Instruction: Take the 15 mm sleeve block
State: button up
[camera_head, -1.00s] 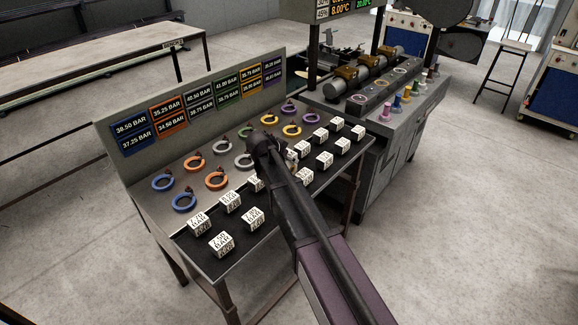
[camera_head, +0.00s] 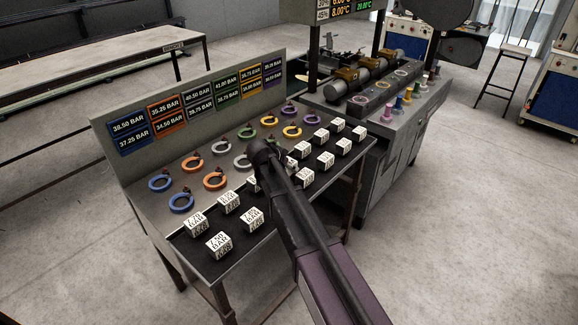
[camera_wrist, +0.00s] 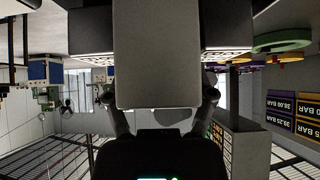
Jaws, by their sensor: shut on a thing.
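My gripper (camera_wrist: 158,98) shows in the wrist view, shut on a plain grey block (camera_wrist: 156,50) with one finger on each side. I take it to be the sleeve block; no size mark shows on the face toward me. In the head view my arm hides most of the gripper and the held block, over the middle of the table's block rows. I cannot tell whether the block is lifted clear.
Several labelled white blocks (camera_head: 219,245) stand on the dark table strip. Coloured rings (camera_head: 181,203) lie behind them, below a panel of BAR plates (camera_head: 167,113). Two neighbouring blocks flank the held one in the wrist view. A machine bench (camera_head: 385,140) stands close at the right.

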jog(key=o, duration=1.3)
jog(key=shift+f, duration=0.1)
jog(key=shift+c, duration=0.2)
jog(key=shift+s+a+r+p, duration=0.15)
jog(key=shift+s+r+p, duration=0.1)
jog(key=shift+r+p, duration=0.25)
jog(key=p+v, duration=0.7)
jog(key=v, duration=0.4)
jog(key=shift+p, duration=0.4)
